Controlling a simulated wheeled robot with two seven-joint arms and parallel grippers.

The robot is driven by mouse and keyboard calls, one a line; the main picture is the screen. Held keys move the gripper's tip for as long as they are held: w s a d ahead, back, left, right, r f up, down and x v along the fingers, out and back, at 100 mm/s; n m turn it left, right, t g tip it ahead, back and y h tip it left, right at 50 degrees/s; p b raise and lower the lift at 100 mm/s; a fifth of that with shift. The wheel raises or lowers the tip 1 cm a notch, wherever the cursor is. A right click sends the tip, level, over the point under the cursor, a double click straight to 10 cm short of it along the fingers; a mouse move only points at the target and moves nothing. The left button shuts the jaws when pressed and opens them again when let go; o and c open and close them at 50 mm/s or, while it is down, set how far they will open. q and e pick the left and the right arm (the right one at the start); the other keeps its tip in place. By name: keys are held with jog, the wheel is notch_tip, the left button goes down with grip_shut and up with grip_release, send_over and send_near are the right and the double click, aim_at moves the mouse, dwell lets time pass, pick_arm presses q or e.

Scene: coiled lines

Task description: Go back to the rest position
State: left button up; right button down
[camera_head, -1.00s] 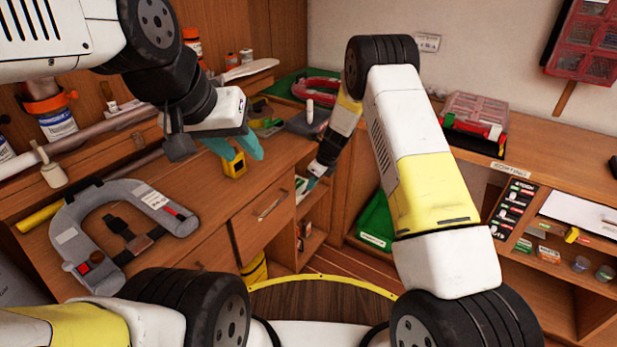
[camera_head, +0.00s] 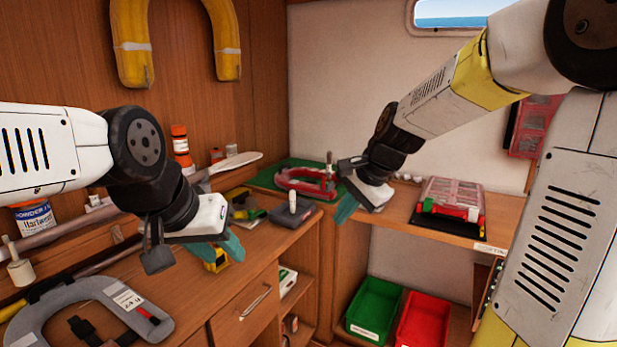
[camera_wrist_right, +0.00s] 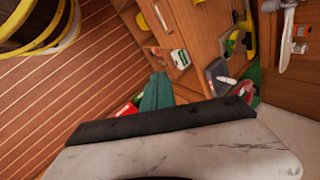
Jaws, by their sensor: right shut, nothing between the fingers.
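My left gripper (camera_head: 232,246) hangs over the left workbench, its teal fingers pointing down and to the right. It is close in the picture to a yellow tape measure (camera_head: 217,262), which it partly covers. I cannot tell how far its fingers are apart. My right gripper (camera_head: 346,208) is raised in front of the bench corner, shut and empty, its teal fingers pointing down and to the left. In the right wrist view its fingers (camera_wrist_right: 156,92) lie together with nothing between them.
A grey horseshoe-shaped item (camera_head: 40,318) lies on the left workbench (camera_head: 190,295). A red horseshoe-shaped item (camera_head: 305,183) lies on the green mat in the corner. Green (camera_head: 374,308) and red (camera_head: 424,318) bins stand below the right counter. An organizer case (camera_head: 452,196) lies on that counter.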

jog(key=s+d+r+n+t+h, duration=0.1)
jog(key=s+d+n, duration=0.2)
jog(key=s, duration=0.6)
jog(key=s+d+r+n+t+h, duration=0.1)
jog(key=s+d+r+n, duration=0.1)
jog(key=s+n, duration=0.5)
jog(key=s+d, duration=0.1)
jog(key=s, duration=0.2)
jog(key=shift+d+r, duration=0.15)
jog(key=shift+d, duration=0.15)
